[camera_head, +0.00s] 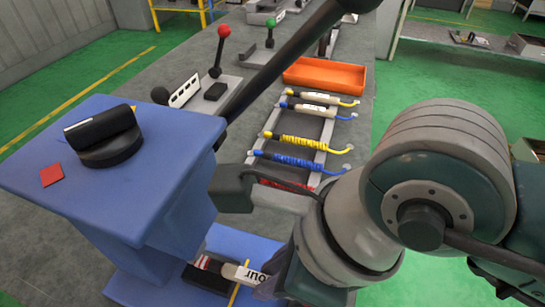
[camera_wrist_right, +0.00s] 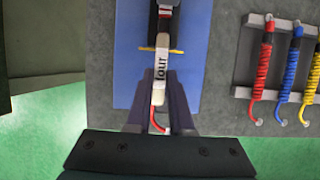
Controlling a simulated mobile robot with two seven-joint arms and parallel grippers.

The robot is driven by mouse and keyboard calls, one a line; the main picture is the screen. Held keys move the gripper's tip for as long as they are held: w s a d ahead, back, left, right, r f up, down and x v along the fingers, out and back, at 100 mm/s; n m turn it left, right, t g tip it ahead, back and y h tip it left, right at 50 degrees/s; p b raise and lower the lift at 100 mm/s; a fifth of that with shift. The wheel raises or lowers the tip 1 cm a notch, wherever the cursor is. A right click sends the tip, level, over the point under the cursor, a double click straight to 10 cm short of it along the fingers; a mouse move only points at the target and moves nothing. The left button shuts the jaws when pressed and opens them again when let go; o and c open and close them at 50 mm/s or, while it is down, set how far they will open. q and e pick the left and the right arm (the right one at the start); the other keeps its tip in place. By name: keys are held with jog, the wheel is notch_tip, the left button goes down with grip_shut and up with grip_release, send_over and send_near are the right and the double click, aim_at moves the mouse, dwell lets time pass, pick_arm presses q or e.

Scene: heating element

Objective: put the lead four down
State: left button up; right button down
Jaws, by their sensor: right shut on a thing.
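Lead four is a white-bodied lead labelled "four" (camera_wrist_right: 160,68) with a yellow crosspiece and a red cable end. My right gripper (camera_wrist_right: 158,108) is shut on its lower body in the right wrist view. The lead is over the blue base (camera_wrist_right: 125,60), its far end at a dark part with red and white marks; I cannot tell whether it is seated there. In the head view the lead's label (camera_head: 252,275) shows beside the blue machine (camera_head: 110,190), and my right arm hides most of the gripper. My left gripper is not in view.
A grey rack (camera_head: 322,135) on the bench holds several coiled and white-bodied leads; its near end (camera_wrist_right: 246,60) is right of the blue base. An orange tray (camera_head: 325,75) stands beyond. A long black lever (camera_head: 290,55) crosses above the bench. Red and green knobbed devices stand further back.

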jog(key=shift+f, duration=0.35)
jog(key=shift+f+b, duration=0.3)
jog(key=shift+f, duration=0.05)
jog(key=c, duration=0.8)
grip_release()
jog(key=shift+r, duration=0.1)
jog(key=shift+r+p, duration=0.45)
jog(key=shift+r, duration=0.05)
jog(key=p+v, duration=0.1)
jog(key=v, duration=1)
jog(key=shift+d+r, duration=0.2)
jog(key=shift+d, duration=0.05)
